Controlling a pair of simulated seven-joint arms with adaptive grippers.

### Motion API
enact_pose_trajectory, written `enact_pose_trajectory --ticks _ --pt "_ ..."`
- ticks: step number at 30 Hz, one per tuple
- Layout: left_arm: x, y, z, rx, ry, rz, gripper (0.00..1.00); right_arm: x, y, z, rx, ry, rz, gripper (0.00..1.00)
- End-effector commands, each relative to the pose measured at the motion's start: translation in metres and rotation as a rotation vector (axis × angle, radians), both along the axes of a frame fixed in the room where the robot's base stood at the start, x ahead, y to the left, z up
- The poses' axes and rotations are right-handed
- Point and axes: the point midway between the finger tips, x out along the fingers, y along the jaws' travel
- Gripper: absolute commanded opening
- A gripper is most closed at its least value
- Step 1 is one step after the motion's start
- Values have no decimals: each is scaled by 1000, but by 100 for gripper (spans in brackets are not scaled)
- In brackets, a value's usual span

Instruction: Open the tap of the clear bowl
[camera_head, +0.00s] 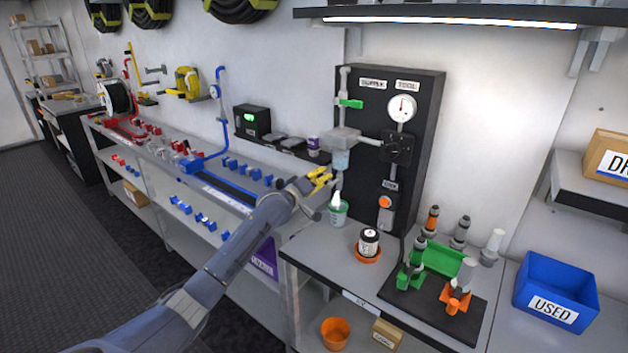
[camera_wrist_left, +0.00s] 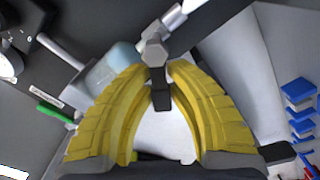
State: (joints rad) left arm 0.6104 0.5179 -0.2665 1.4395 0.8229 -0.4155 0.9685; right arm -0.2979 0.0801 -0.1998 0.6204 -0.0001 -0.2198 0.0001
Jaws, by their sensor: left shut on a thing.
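The clear bowl (camera_head: 341,160) hangs under a grey fitting on the black panel (camera_head: 425,105). It shows as a pale bluish cylinder in the left wrist view (camera_wrist_left: 113,66). The tap (camera_wrist_left: 155,53) is a grey body at the bowl's end, with a dark handle (camera_wrist_left: 160,97) between my yellow fingers. My left gripper (camera_head: 322,180) reaches in from the left, just below the bowl, and is shut on that handle. In the head view my fingers partly hide the tap. My right gripper is not in view.
A green-handled valve (camera_head: 350,103) is above the bowl, and a gauge (camera_head: 402,108) is on the panel. A labelled jar (camera_head: 369,241) stands in front; a blue bin (camera_head: 555,290) is at right.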

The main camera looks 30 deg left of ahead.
Motion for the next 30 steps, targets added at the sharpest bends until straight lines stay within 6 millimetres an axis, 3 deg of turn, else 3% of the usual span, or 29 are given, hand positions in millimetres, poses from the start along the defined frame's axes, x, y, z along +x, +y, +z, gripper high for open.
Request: enact_pose_trajectory --ticks 18,30 --pt "-4 -16 16 569 -124 0 0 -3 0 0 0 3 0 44" --pt "-6 -27 17 839 -181 0 0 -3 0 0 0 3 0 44"
